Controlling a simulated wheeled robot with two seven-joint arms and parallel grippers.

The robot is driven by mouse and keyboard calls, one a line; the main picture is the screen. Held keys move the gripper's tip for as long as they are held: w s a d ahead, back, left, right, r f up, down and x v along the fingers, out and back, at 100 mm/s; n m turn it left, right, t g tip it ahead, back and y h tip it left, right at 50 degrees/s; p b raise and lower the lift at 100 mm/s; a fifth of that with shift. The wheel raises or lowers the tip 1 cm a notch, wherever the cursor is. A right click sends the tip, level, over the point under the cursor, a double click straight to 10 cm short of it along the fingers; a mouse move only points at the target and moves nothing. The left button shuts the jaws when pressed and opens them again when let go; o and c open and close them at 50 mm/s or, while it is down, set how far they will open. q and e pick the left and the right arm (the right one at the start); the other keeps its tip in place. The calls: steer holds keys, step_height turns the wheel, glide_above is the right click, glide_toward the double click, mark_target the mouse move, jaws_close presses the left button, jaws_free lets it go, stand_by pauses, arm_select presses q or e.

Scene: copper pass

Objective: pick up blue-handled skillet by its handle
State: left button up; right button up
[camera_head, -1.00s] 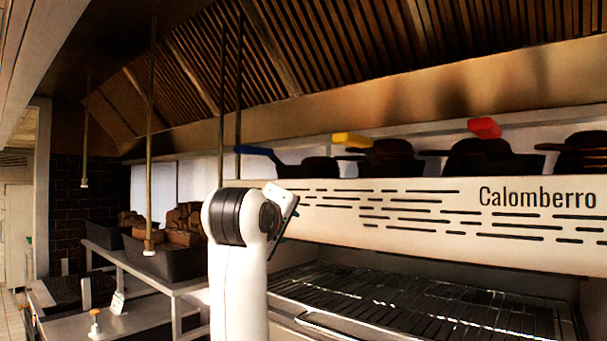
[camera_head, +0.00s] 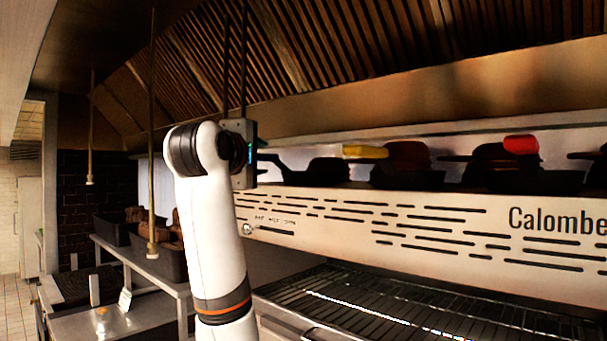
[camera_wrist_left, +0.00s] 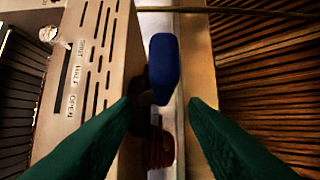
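The blue handle (camera_wrist_left: 163,68) of the skillet shows in the left wrist view, ahead of and between the two green fingers of my left gripper (camera_wrist_left: 160,102). The gripper is open and nothing is held. In the head view the dark skillet pan (camera_head: 322,173) sits on the shelf above the Calomberro grill, at the left end of the row. There my left arm and wrist hide most of the blue handle. My right gripper is in neither view.
A yellow-handled pan (camera_head: 365,151) and a red-handled pan (camera_head: 521,144) stand further right on the same shelf. The slotted grill front (camera_head: 400,222) lies below, with a rack (camera_head: 400,305) under it. A vent hood is overhead. Dark bins stand at the left.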

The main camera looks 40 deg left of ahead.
mark_target(267, 156)
arm_select(q)
steer(key=p+x, duration=0.3)
steer(key=shift+w+r, duration=0.25)
steer(key=shift+w, duration=0.15)
steer(key=shift+w+a+f, duration=0.2)
steer(key=shift+w+a, duration=0.1)
steer(key=shift+w, duration=0.1)
steer(key=shift+s+d, duration=0.1)
steer(key=shift+d, duration=0.05)
jaws_close()
steer(key=shift+r, duration=0.15)
stand_by(0.5)
